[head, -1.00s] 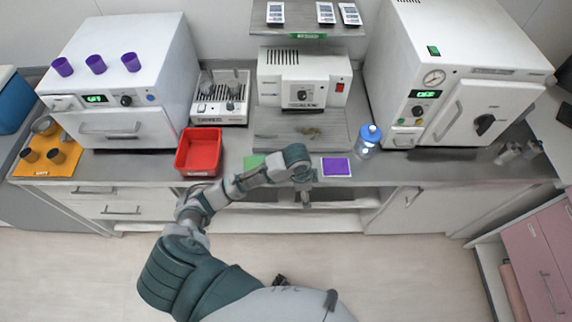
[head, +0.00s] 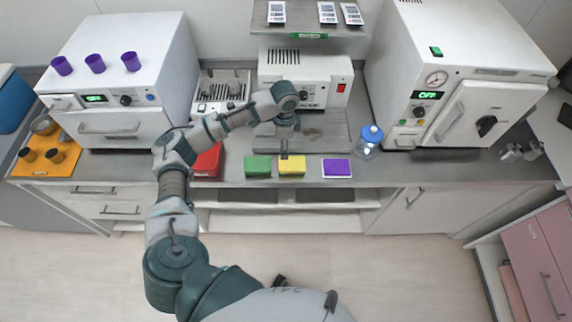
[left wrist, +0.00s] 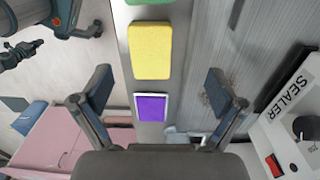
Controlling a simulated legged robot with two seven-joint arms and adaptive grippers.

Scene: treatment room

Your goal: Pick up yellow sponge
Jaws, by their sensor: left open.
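The yellow sponge (head: 291,166) lies on the grey counter near its front edge, between a green sponge (head: 257,166) and a purple one (head: 337,168). In the left wrist view the yellow sponge (left wrist: 151,50) is ahead of the fingers, not between them. My left gripper (head: 284,150) hangs above the counter just behind the yellow sponge and slightly overlaps it in the head view. In the left wrist view its two fingers (left wrist: 161,92) are wide apart and empty. My right gripper is not in view.
A red tray (head: 208,163) is at the left, partly hidden by my arm. A blue-capped bottle (head: 368,141) stands right of the purple sponge. The sealer (head: 304,76) stands behind, with an overhead shelf (head: 310,30). Counter is clear between the purple sponge and the bottle.

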